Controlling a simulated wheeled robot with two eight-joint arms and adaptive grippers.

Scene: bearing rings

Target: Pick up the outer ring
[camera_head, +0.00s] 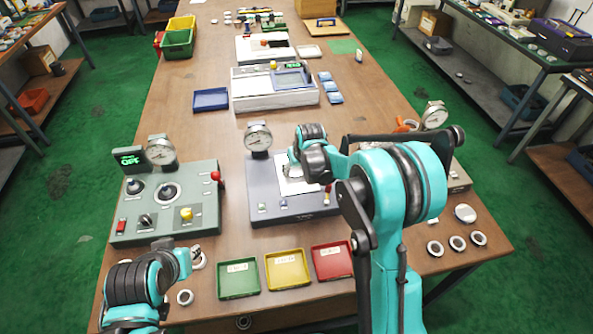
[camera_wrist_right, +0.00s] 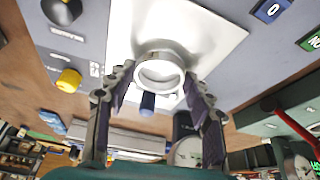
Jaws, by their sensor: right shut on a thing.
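A pale metal ring (camera_wrist_right: 159,56) is between the fingertips of my right gripper (camera_wrist_right: 160,76) in the wrist view. The gripper is shut on the ring, over a white square plate (camera_wrist_right: 222,28). In the head view, my right gripper (camera_head: 297,168) is over the same white plate (camera_head: 297,187) on the middle grey panel (camera_head: 264,190), and the arm hides part of it. I cannot tell whether the ring touches the plate. My left gripper (camera_head: 190,256) is low at the left, close to a loose ring (camera_head: 198,263); its finger opening is not clear.
Green (camera_head: 238,278), yellow (camera_head: 287,270) and red (camera_head: 332,261) trays lie at the table's front. Several rings (camera_head: 457,243) lie at right. A gauge (camera_head: 258,137) stands behind the middle panel. A knob panel (camera_head: 165,208) is at left.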

